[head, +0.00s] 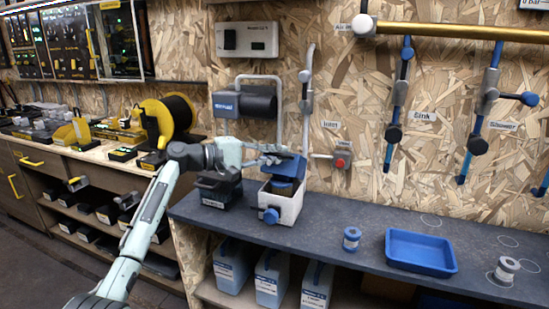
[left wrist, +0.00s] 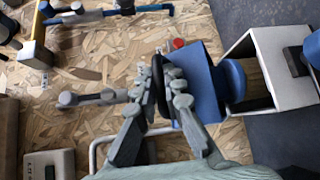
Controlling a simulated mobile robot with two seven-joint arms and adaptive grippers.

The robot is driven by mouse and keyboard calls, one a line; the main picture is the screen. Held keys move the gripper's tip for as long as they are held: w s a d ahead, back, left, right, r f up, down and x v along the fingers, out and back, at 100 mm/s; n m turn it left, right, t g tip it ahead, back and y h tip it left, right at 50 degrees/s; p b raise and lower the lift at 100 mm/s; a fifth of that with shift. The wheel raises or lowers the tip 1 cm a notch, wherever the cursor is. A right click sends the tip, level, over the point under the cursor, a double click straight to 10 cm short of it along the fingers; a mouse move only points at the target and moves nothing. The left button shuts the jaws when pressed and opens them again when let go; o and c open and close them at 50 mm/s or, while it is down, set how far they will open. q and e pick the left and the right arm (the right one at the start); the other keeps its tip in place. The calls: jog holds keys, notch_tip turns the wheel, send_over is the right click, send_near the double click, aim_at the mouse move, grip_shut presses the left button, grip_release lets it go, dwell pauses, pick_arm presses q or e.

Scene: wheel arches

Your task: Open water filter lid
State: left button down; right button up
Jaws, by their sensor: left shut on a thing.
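The water filter is a white box (head: 288,207) with a blue knob on its front, standing on the dark bench against the wall. Its blue lid (head: 291,165) is tilted up at the back, and the box top is open. In the left wrist view the lid (left wrist: 204,82) stands apart from the white box (left wrist: 283,62), with a round blue part (left wrist: 233,80) between them. My left gripper (head: 270,154) is at the lid, its fingers (left wrist: 163,90) closed around a black ring-shaped handle on it. My right gripper is not in view.
A blue spool (head: 351,239), blue tray (head: 420,252) and grey spool (head: 505,270) are to the right. Pipes (head: 307,95) and a red-button valve (head: 342,160) are on the wall behind.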

pick_arm(q)
jog(key=shift+w+d+r, duration=0.15)
jog(key=shift+w+r, duration=0.2)
jog(key=shift+r, duration=0.1)
jog(key=c, duration=1.6)
grip_release()
jog(key=shift+d, duration=0.1)
jog(key=shift+f, duration=0.1)
jog(key=shift+s+a, duration=0.1)
jog(key=shift+a, duration=0.3)
jog(key=v, duration=1.1)
jog(key=shift+a, duration=0.1)
jog(key=shift+c, duration=0.4)
